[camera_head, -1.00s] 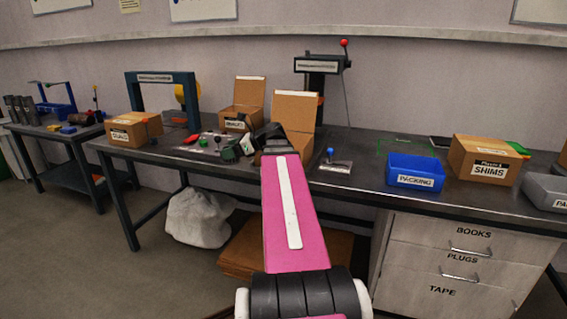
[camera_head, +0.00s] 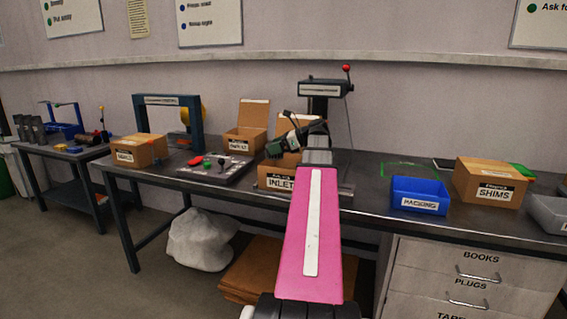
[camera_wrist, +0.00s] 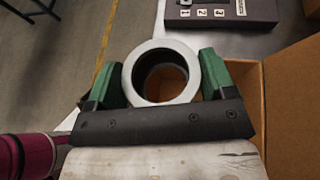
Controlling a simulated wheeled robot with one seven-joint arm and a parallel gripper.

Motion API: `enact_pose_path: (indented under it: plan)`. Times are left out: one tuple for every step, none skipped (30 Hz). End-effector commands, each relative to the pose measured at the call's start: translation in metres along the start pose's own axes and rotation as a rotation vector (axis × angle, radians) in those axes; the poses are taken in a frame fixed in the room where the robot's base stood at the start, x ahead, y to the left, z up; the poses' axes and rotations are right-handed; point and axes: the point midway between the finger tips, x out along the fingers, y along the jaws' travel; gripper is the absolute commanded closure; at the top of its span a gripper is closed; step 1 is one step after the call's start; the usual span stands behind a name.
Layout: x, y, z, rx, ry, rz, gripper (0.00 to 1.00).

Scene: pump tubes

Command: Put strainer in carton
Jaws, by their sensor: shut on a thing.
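My gripper (camera_head: 271,149) is above the open carton labelled INLET (camera_head: 262,178) in the head view. In the wrist view its two green fingers (camera_wrist: 160,78) are shut on a pale grey ring-shaped piece, which I take to be the strainer (camera_wrist: 190,60). Brown cardboard shows through the ring's hole. The carton's brown wall (camera_wrist: 293,115) stands to the right of the gripper in the wrist view. The strainer is not clearly visible in the head view, and the carton's inside is mostly hidden there.
Another open carton (camera_head: 246,140) stands behind to the left. A grey panel (camera_head: 217,169) with coloured knobs lies left of the INLET carton. A blue PACKING bin (camera_head: 419,194) and a SHIMS carton (camera_head: 490,181) stand to the right. A press stand (camera_head: 319,92) is at the back.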

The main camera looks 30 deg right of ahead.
Motion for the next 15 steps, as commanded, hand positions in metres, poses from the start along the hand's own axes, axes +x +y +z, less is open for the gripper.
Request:
enact_pose_path:
  plan:
    - [-0.002, -0.013, -0.007, 0.004, -0.001, 0.0, 0.53]
    - [-0.003, -0.018, -0.012, 0.004, -0.001, 0.0, 0.53]
    - [-0.004, -0.024, -0.017, 0.003, -0.001, 0.0, 0.53]
    - [-0.005, -0.028, -0.02, 0.002, -0.001, 0.0, 0.53]
    - [-0.006, -0.031, -0.022, 0.002, -0.001, 0.0, 0.53]
    - [-0.006, -0.035, -0.026, 0.002, -0.001, 0.0, 0.53]
    - [-0.007, -0.037, -0.028, 0.002, -0.001, 0.0, 0.53]
    - [-0.007, -0.039, -0.03, 0.002, -0.001, 0.0, 0.53]
    - [-0.008, -0.041, -0.032, 0.001, -0.001, 0.0, 0.53]
    - [-0.008, -0.042, -0.033, 0.001, -0.001, 0.0, 0.53]
    - [-0.008, -0.042, -0.034, 0.0, -0.001, 0.0, 0.53]
    - [-0.008, -0.042, -0.035, 0.0, -0.001, 0.0, 0.53]
    - [-0.007, -0.042, -0.036, 0.0, -0.001, 0.0, 0.53]
    - [-0.007, -0.042, -0.038, 0.0, -0.001, 0.0, 0.53]
    - [-0.005, -0.042, -0.041, 0.0, -0.001, 0.0, 0.53]
